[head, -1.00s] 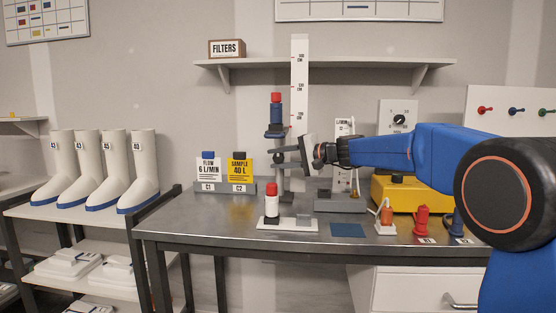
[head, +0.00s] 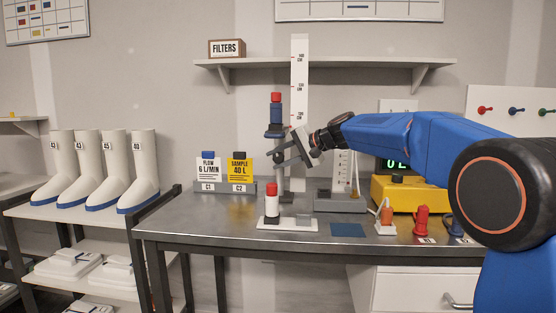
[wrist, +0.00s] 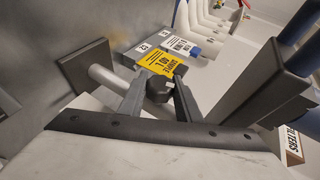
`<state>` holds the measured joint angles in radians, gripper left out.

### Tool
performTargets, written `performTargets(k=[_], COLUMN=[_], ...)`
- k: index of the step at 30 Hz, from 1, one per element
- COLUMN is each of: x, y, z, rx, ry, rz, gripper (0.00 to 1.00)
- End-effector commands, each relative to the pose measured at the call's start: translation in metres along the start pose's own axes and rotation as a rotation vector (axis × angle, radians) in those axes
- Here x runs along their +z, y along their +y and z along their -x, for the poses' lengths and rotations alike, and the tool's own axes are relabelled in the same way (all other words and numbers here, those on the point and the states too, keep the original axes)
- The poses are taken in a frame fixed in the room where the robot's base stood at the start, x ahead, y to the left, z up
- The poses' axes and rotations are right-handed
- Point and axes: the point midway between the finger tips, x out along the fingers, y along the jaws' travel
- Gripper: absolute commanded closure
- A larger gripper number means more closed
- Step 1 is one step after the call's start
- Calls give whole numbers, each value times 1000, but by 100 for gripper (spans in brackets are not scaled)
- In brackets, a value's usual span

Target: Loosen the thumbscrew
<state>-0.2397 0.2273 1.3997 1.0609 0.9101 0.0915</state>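The thumbscrew, a dark round knob, shows in the wrist view (wrist: 158,90) between my two fingers, with what look like narrow gaps beside it. My gripper (head: 286,152) is tilted at the upright stand post (head: 287,182), below the blue cylinder with a red top (head: 276,112). In the wrist view my gripper (wrist: 158,98) has its fingers apart, one on each side of the knob. In the head view the knob is largely hidden by the fingers, so contact cannot be made out there.
A red-capped white bottle (head: 272,203) stands on a white base in front. A flow meter (head: 342,180), yellow unit (head: 408,196) and orange, red (head: 421,218) and blue plugs are right. The shelf (head: 330,64) hangs above.

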Motion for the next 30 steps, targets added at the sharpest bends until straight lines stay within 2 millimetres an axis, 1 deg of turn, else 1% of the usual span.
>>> performTargets(k=[1,2,3,11,14,16,20,30], x=[0,0,0,0,0,0,-1,-1], y=[1,1,1,0,0,0,0,0], z=[0,0,0,0,4,11,32,100], rx=[2,2,1,0,0,0,-1,0], ry=[-2,-2,-2,0,0,0,3,3], rz=[-1,-1,-1,0,0,0,0,0], gripper=[60,53,51,51,51,51,51,51])
